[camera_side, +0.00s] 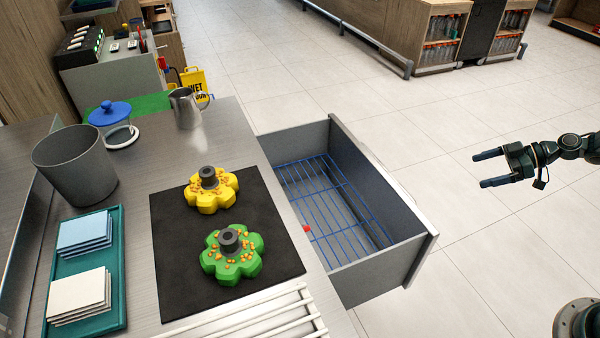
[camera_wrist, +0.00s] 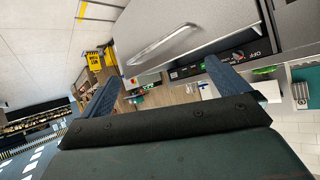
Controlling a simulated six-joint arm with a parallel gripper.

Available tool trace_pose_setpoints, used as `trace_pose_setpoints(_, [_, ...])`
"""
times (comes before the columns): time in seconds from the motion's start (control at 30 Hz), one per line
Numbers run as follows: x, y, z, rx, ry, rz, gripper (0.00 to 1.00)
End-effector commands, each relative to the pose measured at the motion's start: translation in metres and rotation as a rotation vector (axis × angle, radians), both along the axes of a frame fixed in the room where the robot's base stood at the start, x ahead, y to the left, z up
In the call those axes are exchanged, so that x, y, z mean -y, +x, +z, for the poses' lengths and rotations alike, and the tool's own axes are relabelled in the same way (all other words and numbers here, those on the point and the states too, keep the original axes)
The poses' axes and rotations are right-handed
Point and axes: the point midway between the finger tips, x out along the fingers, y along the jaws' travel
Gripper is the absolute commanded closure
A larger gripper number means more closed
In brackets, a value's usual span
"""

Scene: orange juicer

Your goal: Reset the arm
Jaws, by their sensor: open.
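My gripper (camera_side: 487,170) is at the right in the side view, in the air over the tiled floor. It is open and empty, its two fingers spread apart and pointing left toward the open drawer (camera_side: 420,262). It is apart from the drawer and the counter. In the wrist view my gripper (camera_wrist: 160,82) also shows two spread blue-grey fingers with nothing between them. Beyond them is a grey drawer front with a long handle (camera_wrist: 162,44).
The pulled-out drawer holds a blue wire rack (camera_side: 335,205) and a small red item (camera_side: 306,229). On the counter, a black mat (camera_side: 170,255) bears a yellow (camera_side: 210,192) and a green flower-shaped piece (camera_side: 232,258). A metal pitcher (camera_side: 186,108) stands behind. Floor space around my gripper is clear.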

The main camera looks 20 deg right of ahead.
Motion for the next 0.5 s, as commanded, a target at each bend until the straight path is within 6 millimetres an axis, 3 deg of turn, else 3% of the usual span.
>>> trace_pose_setpoints(0.2, [0.016,-0.018,-0.045,0.113,0.063,-0.025,0.00])
trace_pose_setpoints(0.5, [0.023,-0.033,-0.075,0.214,0.099,-0.052,0.00])
